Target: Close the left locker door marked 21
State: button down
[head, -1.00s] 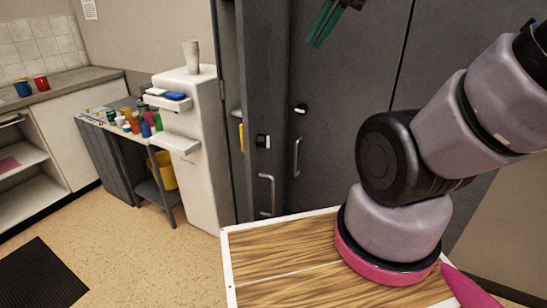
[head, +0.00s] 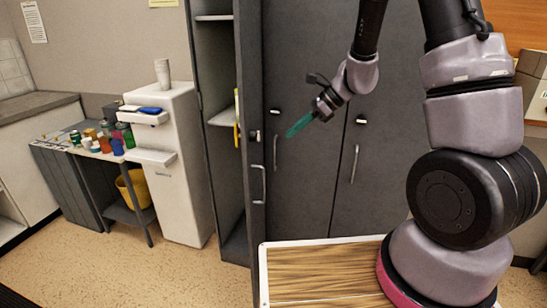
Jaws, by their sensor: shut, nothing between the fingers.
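The left locker door (head: 248,75) is grey and stands open, seen nearly edge-on, with a bar handle (head: 259,185) and a small lock knob (head: 256,136). No number 21 can be read. Its open locker (head: 217,65) shows shelves to the left of the door. My gripper (head: 291,132) has green fingers, shut and empty. In the picture it is just right of the open door, in front of the shut grey doors, pointing left and down. I cannot tell its exact distance from the door; no contact shows.
Shut locker doors (head: 400,120) stand behind my gripper. A white dispenser (head: 180,190) with a cup is left of the open locker. A side table (head: 90,165) holds several bottles, with a yellow bucket (head: 133,190) below. A wooden top (head: 320,272) lies in front.

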send_near(250, 158)
jog(key=shift+m, duration=0.3)
jog(key=shift+x, duration=3.05)
jog(key=shift+w+f, duration=0.15)
